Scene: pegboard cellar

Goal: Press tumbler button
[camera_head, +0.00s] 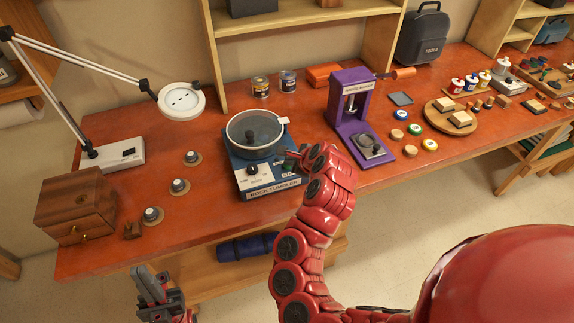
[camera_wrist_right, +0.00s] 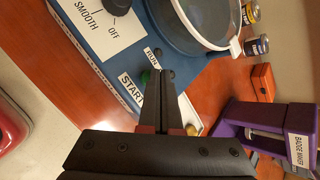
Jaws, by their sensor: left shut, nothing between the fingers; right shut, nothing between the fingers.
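The rock tumbler (camera_head: 246,178) stands on the red workbench, a blue base with a round, clear-lidded drum (camera_head: 255,132) on top. Its front panel carries a black dial (camera_head: 252,170) and a "ROCK TUMBLER" label. In the right wrist view, a green button (camera_wrist_right: 146,76) sits beside the "START" label (camera_wrist_right: 130,89), with a "RUN" label just above it. My right gripper (camera_head: 291,155) is shut and empty over the panel's right side. Its fingertips show close beside the green button; I cannot tell whether they touch. My left gripper (camera_head: 150,283) is shut and empty, low in front of the bench.
The purple badge maker (camera_head: 341,110) stands right of the tumbler. Two small cans (camera_head: 261,87) and an orange box (camera_head: 323,74) are behind. A wooden box (camera_head: 75,205), a white lamp (camera_head: 181,100) and several small knobbed discs (camera_head: 180,186) lie left. The bench front edge is near.

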